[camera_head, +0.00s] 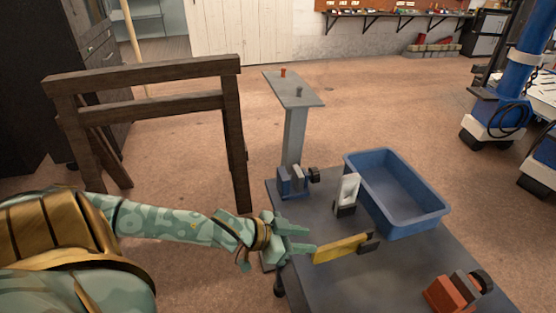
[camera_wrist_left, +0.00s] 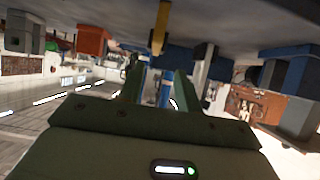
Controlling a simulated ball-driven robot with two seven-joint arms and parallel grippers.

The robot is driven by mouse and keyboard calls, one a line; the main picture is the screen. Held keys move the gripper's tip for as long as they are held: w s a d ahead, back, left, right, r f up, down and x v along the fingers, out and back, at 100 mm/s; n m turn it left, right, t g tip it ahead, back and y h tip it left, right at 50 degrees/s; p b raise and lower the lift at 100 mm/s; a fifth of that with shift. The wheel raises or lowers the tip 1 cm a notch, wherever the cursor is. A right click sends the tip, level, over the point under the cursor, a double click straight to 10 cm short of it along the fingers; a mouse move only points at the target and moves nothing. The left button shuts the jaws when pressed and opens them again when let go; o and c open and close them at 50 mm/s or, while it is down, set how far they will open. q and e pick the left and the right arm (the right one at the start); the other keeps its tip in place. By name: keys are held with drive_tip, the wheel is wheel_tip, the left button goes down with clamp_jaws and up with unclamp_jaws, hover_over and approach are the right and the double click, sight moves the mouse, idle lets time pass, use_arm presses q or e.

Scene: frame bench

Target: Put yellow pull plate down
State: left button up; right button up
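The yellow pull plate (camera_head: 340,248) is on the dark grey bench top (camera_head: 325,282), with a dark block at its right end. My left gripper (camera_head: 307,241) is just left of the plate's near end, its fingers apart. In the left wrist view, which is upside down, the plate (camera_wrist_left: 160,28) shows beyond the gap between the open fingers (camera_wrist_left: 157,80), with nothing held between them. Whether a fingertip touches the plate, I cannot tell. My right gripper is not in view.
A blue bin (camera_head: 440,214) is at the bench's right side. A white-faced block (camera_head: 347,190) and a blue clamp-like part (camera_head: 290,183) stand toward the back. An orange part (camera_head: 447,293) is at front right. A wooden frame (camera_head: 150,72) stands on the floor left.

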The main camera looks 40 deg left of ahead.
use_arm(q)
drive_tip(key=p+v, duration=0.2)
drive_tip(key=v, duration=0.4)
drive_tip(key=shift+a+p, duration=0.15)
drive_tip(key=shift+p, duration=0.2)
drive_tip(key=a+f+n+y, duration=0.1)
drive_tip(key=a+f+y, duration=0.2)
drive_tip(key=a+f, duration=0.5)
drive_tip(key=s+a+f+n+g+y, duration=0.1)
drive_tip(key=s+a+f+g+y, duration=0.1)
drive_tip(key=s+f, duration=0.6)
drive_tip(key=s+a+f+n+g+y, duration=0.1)
drive_tip(key=s+a+f+y, duration=0.15)
drive_tip(key=f, duration=0.95)
drive_tip(key=s+d+f+g, duration=0.2)
drive_tip(key=s+d+f, duration=0.2)
drive_tip(key=s, duration=0.4)
drive_tip(key=s+d+f+g+h, duration=0.1)
drive_tip(key=s+d+f+g, duration=0.1)
drive_tip(key=s+d+f, duration=0.3)
drive_tip(key=s+d+f+g, duration=0.3)
drive_tip(key=s+d+f, duration=0.2)
drive_tip(key=s+d, duration=0.3)
drive_tip(key=s, duration=0.4)
drive_tip(key=shift+d+m, duration=0.25)
drive_tip(key=shift+m, duration=0.15)
drive_tip(key=shift+h, duration=0.25)
